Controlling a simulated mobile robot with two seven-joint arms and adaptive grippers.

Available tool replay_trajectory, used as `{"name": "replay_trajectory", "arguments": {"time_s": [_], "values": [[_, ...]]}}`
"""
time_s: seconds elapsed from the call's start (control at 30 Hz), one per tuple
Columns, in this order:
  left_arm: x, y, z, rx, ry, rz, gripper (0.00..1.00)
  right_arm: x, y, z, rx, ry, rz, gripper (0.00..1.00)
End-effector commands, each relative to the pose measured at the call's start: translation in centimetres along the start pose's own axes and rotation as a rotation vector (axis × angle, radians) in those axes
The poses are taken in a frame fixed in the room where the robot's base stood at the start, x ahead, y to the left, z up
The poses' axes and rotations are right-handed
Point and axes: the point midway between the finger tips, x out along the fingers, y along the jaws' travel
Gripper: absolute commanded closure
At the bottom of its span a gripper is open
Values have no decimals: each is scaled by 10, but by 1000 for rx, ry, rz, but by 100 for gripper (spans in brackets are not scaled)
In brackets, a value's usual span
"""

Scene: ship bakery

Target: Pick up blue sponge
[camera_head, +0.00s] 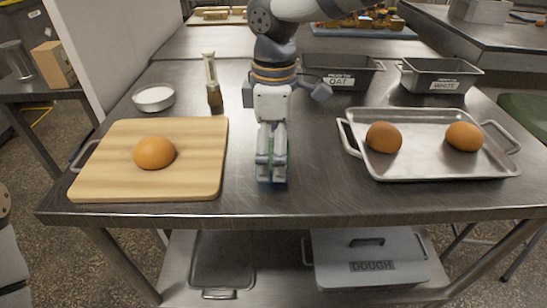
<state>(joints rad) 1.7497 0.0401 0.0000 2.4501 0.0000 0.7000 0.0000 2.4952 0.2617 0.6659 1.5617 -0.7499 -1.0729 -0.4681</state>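My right arm comes in from the top right, and its gripper (271,172) points down over the middle of the steel table, near the front edge. The fingers look close together, but their gap is not clear from this angle. A small blue-green patch shows at the fingertips. I cannot tell whether it is part of the fingers or the blue sponge. No separate blue sponge is clearly visible elsewhere on the table. My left gripper is not in view.
A wooden board (205,180) with a bun (154,153) lies left, a metal tray (430,170) with two buns right. A white bowl (154,97), a brush (212,80) and dark pans labelled OAT (342,82) and WHITE (445,86) stand behind. The front centre table (315,190) is clear.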

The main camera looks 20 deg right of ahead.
Motion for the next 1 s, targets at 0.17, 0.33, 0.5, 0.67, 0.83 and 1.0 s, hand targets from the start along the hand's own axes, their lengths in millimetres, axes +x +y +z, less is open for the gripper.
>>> {"name": "replay_trajectory", "arguments": {"time_s": [0.17,0.33,0.5,0.67,0.83,1.0], "values": [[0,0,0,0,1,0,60,4,0,0,0,3,3,0],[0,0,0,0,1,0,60,4,0,0,0,2,3,15],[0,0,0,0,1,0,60,4,0,0,0,2,2,31],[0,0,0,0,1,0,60,4,0,0,0,2,2,31],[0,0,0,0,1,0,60,2,0,0,0,1,2,31],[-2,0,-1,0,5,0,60,-24,1,-1,1,3,6,31]]}}
